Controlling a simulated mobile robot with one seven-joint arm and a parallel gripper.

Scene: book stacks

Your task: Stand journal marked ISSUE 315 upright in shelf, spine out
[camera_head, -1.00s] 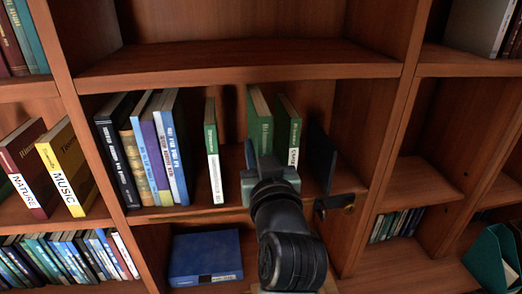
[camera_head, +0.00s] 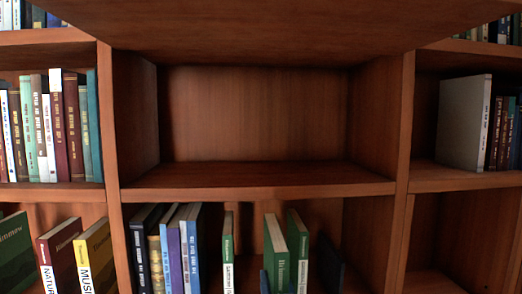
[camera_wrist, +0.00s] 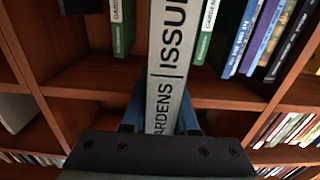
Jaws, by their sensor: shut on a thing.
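My gripper (camera_wrist: 160,122) is shut on a journal (camera_wrist: 168,70) in the wrist view. Its pale spine faces out and reads GARDENS and ISSUE; the number is cut off at the top edge. In the head view the held journal (camera_head: 274,250) shows as a green book standing nearly upright in the shelf (camera_head: 215,193) bay, between two other green journals (camera_head: 228,250) (camera_head: 298,240). Only a small bluish bit of my gripper shows at the bottom edge there. The journal's lower end is hidden in that view.
Blue, purple and dark books (camera_head: 180,245) stand to the left in the same bay. A dark upright plate (camera_head: 329,265) stands right of the green journals. The compartment above (camera_head: 255,115) is empty. NATURE and MUSIC books (camera_head: 94,255) stand in the left bay.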

